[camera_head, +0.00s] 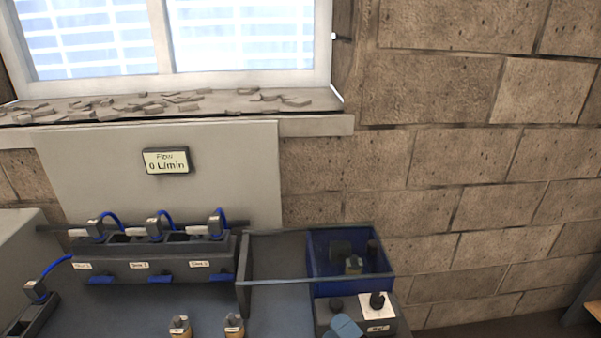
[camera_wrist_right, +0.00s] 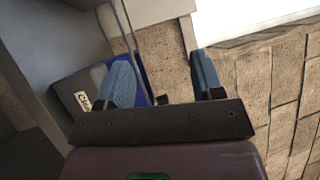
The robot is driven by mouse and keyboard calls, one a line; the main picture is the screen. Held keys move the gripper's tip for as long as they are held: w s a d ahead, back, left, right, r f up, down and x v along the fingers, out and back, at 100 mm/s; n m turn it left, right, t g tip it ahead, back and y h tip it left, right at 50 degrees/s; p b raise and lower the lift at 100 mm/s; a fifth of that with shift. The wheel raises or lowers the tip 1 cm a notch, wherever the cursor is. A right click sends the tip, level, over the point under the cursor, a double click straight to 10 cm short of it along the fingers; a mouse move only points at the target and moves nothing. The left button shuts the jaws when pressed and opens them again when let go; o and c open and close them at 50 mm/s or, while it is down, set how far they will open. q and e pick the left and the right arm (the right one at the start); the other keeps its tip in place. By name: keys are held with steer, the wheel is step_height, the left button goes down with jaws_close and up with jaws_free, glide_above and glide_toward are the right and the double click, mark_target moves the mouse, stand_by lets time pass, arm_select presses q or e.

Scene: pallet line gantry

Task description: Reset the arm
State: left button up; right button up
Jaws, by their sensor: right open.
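My right gripper (camera_head: 343,327) shows only as a light blue fingertip at the bottom edge of the head view, in front of the grey box with a white plate. In the right wrist view my right gripper (camera_wrist_right: 163,80) has its two blue fingers well apart, with nothing seen held between them. A labelled dark box and a blue surface show behind its left finger. The rest of the right arm is hidden in the head view. My left gripper is in neither view.
A blue bin (camera_head: 350,262) holding dark fittings stands behind the grey control box (camera_head: 377,309). A dark rack (camera_head: 150,262) with several blue-cabled connectors is at the left. Two small fittings (camera_head: 180,327) (camera_head: 234,326) stand at the front. A display (camera_head: 167,161) reads 0 L/min.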

steer(key=s+d+f+n+g+h, duration=0.2)
steer(key=d+f+n+g+h, duration=0.2)
steer(key=d+f+n+h, duration=0.5)
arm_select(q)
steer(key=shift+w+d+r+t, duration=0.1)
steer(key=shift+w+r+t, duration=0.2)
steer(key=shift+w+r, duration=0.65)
arm_select(e)
steer(key=s+d+f+n+g+h, duration=0.1)
steer(key=s+d+f+n+h, duration=0.1)
steer(key=s+d+f, duration=0.6)
steer(key=s+d+n, duration=0.1)
steer(key=d, duration=0.2)
steer(key=shift+f+n+g, duration=0.3)
